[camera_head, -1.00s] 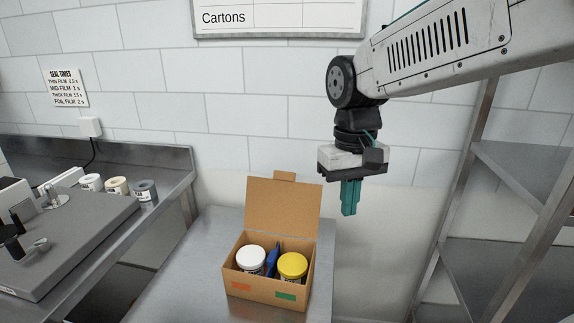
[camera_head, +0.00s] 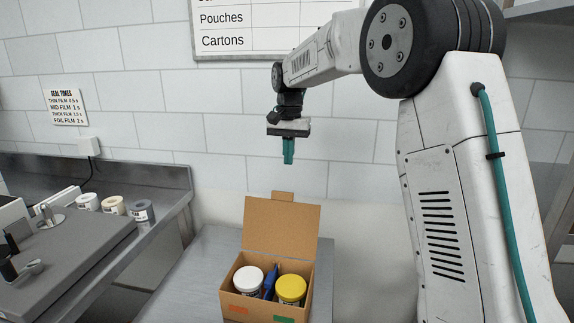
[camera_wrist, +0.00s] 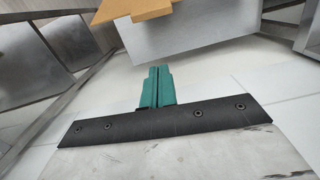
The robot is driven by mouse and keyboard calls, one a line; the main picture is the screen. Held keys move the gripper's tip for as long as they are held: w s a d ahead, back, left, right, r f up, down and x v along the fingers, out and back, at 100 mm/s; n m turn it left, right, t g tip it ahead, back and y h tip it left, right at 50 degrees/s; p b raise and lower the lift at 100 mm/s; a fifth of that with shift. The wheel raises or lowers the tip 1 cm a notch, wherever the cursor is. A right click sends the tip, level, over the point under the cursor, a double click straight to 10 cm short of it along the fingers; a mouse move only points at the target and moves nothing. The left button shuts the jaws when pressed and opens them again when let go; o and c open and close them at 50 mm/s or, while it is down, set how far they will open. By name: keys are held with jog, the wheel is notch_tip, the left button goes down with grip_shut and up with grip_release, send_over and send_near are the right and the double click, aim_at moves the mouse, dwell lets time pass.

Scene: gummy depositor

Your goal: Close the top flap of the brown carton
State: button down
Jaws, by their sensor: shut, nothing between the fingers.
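The brown carton (camera_head: 247,308) stands on the metal table with its top flap (camera_head: 281,226) raised upright at the back, leaning slightly back. A small tab sticks up from the flap's top edge. Inside are a white-lidded jar (camera_head: 248,279), a yellow-lidded jar (camera_head: 291,288) and a blue item (camera_head: 270,281) between them. My gripper (camera_head: 288,162) is shut and empty, with teal fingers pointing down, above the flap and apart from it. In the wrist view my gripper (camera_wrist: 157,72) shows shut, with part of the brown flap (camera_wrist: 133,12) at the top edge.
The metal table (camera_head: 208,262) has bare surface left of the carton. A steel bench with a grey machine (camera_head: 65,255) and several small rolls (camera_head: 114,205) stands at the left. A tiled wall is behind, with a Cartons board (camera_head: 275,30). Shelving is at the right.

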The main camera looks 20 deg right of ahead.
notch_tip(320, 180, down, 9)
jog(key=shift+s+a+r, duration=0.35)
jog(key=shift+s+a, duration=0.05)
jog(key=shift+s, duration=0.2)
jog(key=shift+s+a+r, duration=0.3)
jog(key=shift+s+a, duration=0.05)
jog(key=shift+s, duration=0.2)
jog(key=shift+s+a+r, duration=0.35)
jog(key=shift+s+a, duration=0.05)
jog(key=shift+s, duration=0.2)
